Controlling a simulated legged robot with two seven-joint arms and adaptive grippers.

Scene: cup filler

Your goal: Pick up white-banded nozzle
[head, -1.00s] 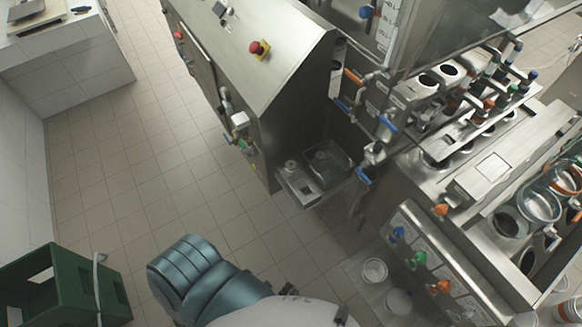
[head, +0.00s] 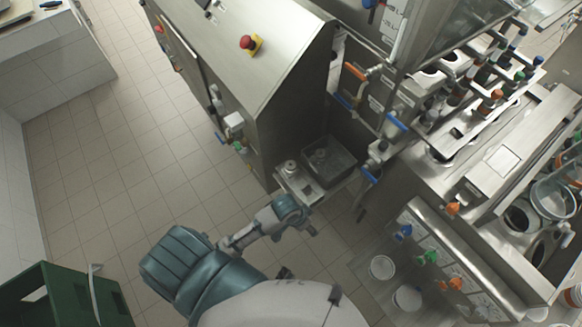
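I cannot single out a white band on any nozzle at this size. Several nozzles with coloured bands stand in a row on the filler rack (head: 492,100) at the upper right. A blue nozzle (head: 403,232), a green nozzle (head: 428,257) and an orange nozzle (head: 455,284) sit along the lower panel. My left arm reaches from the bottom toward the small steel ledge, and its teal end (head: 290,212) is just in front of that ledge. Its fingers are too small and unclear to tell open or shut. My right gripper is not in view.
The steel ledge (head: 303,190) and a square basin (head: 328,162) stick out from the machine. The steel cabinet (head: 235,85) stands behind them. White cups (head: 382,267) are at the lower right. A green crate (head: 55,295) is at the lower left. Tiled floor is clear at left.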

